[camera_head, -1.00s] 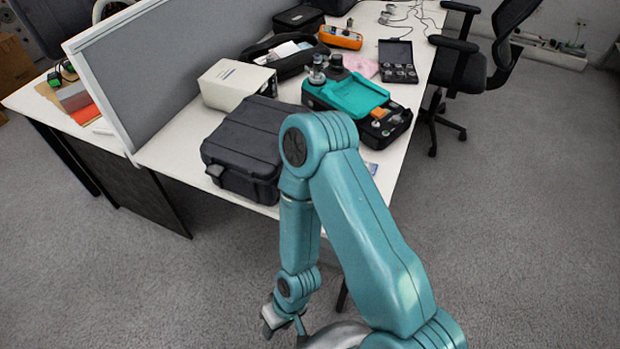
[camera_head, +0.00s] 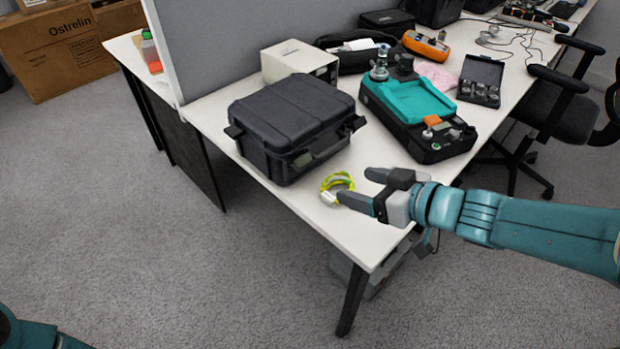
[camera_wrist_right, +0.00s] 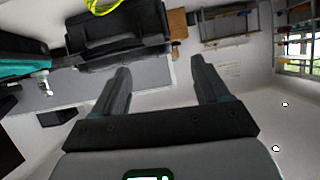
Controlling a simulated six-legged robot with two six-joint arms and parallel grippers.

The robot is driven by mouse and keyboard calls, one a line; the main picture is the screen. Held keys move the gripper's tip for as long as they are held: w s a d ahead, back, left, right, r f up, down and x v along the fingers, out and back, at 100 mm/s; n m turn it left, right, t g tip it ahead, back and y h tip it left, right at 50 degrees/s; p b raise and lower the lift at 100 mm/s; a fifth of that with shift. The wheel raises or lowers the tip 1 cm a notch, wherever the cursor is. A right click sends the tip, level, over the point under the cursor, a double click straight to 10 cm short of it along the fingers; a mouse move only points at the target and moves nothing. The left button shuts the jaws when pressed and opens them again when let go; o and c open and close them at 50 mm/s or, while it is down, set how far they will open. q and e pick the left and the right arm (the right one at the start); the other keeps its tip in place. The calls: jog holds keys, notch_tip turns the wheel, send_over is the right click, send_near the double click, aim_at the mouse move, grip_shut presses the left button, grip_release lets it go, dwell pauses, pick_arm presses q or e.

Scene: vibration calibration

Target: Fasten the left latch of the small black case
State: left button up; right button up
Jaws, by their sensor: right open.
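The black case (camera_head: 292,112) sits on the desk's near left part with its lid down. A left latch (camera_head: 233,132) sticks out at its left front corner, and a right latch (camera_head: 355,123) sticks out at its right side. Whether they are fastened is too small to tell. My right gripper (camera_head: 356,186) is open and empty above the desk's front edge, to the right of and nearer than the case. The case also shows in the right wrist view (camera_wrist_right: 112,28), beyond the open fingers (camera_wrist_right: 160,68). My left gripper is out of view.
A yellow-green strap (camera_head: 338,178) lies before the case, close to my right fingertips. A teal-topped device (camera_head: 415,98) stands right of the case, a white box (camera_head: 300,60) behind it. A grey divider (camera_head: 235,45) rises at the left. The open weights case (camera_head: 482,72) is farther right.

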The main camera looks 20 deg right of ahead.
jog(key=d, duration=0.1)
jog(key=b, duration=0.9)
send_near(305, 163)
jog(key=shift+h, duration=0.3)
jog(key=x, duration=0.7)
jog(key=shift+w+a+f, duration=0.2)
jog(key=shift+a, duration=0.1)
jog(key=shift+t, duration=0.3)
jog(key=shift+r, duration=0.1)
jog(key=c, duration=1.1)
jog(key=shift+o, duration=0.2)
